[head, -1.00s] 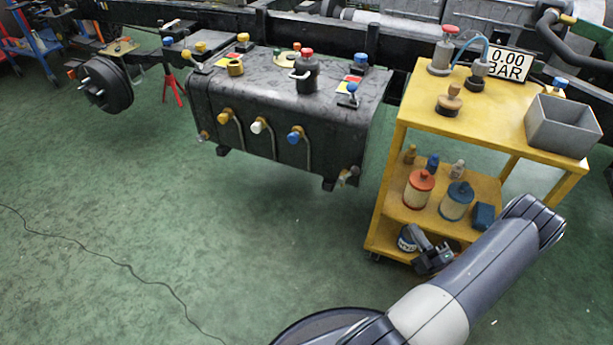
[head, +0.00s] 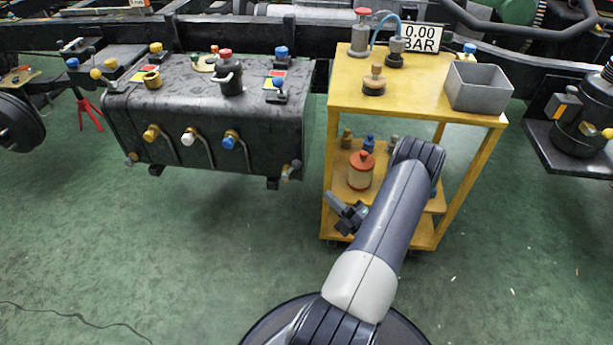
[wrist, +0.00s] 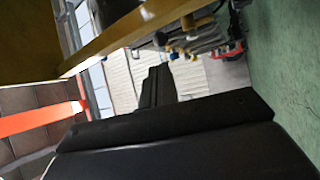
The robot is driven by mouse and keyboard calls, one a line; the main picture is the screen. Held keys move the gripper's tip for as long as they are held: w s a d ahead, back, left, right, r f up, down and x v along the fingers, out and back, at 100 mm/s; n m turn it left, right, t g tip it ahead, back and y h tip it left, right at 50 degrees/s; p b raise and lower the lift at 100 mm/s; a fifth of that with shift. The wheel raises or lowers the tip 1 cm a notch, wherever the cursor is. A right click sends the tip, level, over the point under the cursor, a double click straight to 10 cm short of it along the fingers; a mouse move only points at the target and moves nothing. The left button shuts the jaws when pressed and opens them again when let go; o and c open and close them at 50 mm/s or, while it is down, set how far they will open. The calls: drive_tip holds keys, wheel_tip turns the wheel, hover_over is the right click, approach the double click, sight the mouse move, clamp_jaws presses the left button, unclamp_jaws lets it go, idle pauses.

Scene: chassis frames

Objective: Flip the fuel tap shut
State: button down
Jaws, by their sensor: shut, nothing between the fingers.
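The black fuel tank (head: 215,165) hangs from the chassis rail at the left in the head view. Yellow (head: 151,132), white (head: 188,137) and blue (head: 229,140) knobs with pipes sit on its front face. Small fittings sit at its lower left (head: 131,158) and lower right (head: 291,172) corners. I cannot tell which of these is the fuel tap. My gripper (head: 347,213) is shut and empty, low in front of the yellow cart, to the right of the tank and well apart from it. In the wrist view its dark body fills the lower part.
A black unit (head: 580,125) is at far right. Green floor before the tank is clear.

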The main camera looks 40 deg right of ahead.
drive_tip(key=b, duration=0.3)
approach(293, 167)
drive_tip(key=w+d+r, duration=0.1)
drive_tip(key=w+r, duration=0.1)
drive_tip(key=w, duration=0.3)
drive_tip(key=shift+w, duration=0.15)
drive_tip(key=shift+p, duration=0.3)
